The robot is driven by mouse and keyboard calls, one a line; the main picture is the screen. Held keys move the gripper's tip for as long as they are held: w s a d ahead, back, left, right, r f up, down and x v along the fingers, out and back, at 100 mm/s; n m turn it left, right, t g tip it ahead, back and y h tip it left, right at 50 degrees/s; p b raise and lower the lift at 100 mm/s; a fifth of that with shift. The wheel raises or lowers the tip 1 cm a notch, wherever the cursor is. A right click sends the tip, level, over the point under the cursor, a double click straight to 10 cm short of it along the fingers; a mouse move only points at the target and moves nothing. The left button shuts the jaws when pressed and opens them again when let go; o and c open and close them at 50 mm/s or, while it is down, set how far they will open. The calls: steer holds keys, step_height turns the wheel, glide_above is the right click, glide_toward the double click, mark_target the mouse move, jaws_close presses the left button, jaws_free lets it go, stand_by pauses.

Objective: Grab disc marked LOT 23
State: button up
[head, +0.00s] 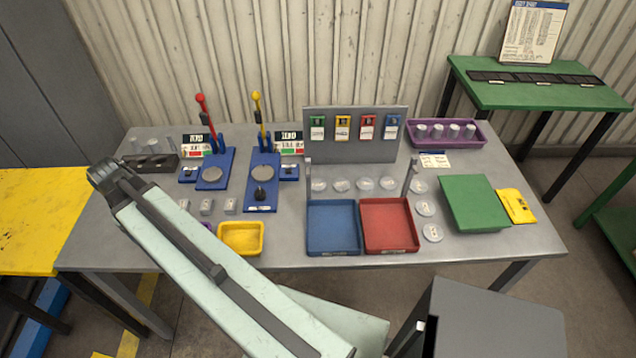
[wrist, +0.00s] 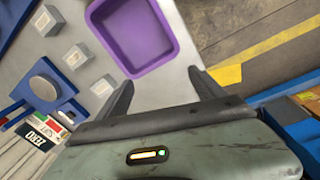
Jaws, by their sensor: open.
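Several pale round discs lie on the grey table in the head view. A row of discs (head: 340,185) runs behind the blue and red trays. Other discs (head: 425,208) form a column right of the red tray. Their markings are too small to read, so I cannot tell which is LOT 23. My gripper (wrist: 162,78) is open and empty in the wrist view, its fingers near the edge of a purple tray (wrist: 135,35). No disc lies between the fingers. In the head view my arm hides the gripper, which is well left of the discs.
A blue tray (head: 333,228) and a red tray (head: 390,225) stand at the front middle, a yellow tray (head: 241,252) to their left. Blue lever devices (head: 262,198) stand behind. A green block (head: 474,203) lies right of the discs. Small grey cubes (wrist: 75,56) show beside the purple tray.

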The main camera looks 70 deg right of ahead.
steer(key=shift+g, duration=0.7)
steer(key=s+d, duration=0.3)
steer(key=d, duration=0.4)
steer(key=s+d, duration=0.4)
steer(key=d, duration=0.3)
steer(key=s+d, duration=0.3)
steer(key=d, duration=0.3)
steer(key=shift+s+d, duration=0.2)
steer(key=shift+d, duration=0.2)
steer(key=shift+n+g, duration=0.5)
steer(key=shift+g, duration=0.1)
steer(key=s+d, duration=0.5)
steer(key=s, duration=0.1)
steer(key=s+d, duration=0.5)
steer(key=d, duration=0.1)
steer(key=shift+s+d+r, duration=0.1)
steer(key=shift+s+r, duration=0.1)
steer(key=shift+s, duration=0.2)
glide_toward(318, 184)
steer(key=shift+w+f+g, duration=0.2)
steer(key=shift+w+g, duration=0.05)
steer(key=shift+g, duration=0.05)
steer(key=shift+b+x, duration=1.1)
steer(key=shift+x, duration=0.05)
steer(key=b+x, duration=0.5)
steer(key=x, duration=0.1)
steer(key=shift+r, duration=0.2)
jaws_close()
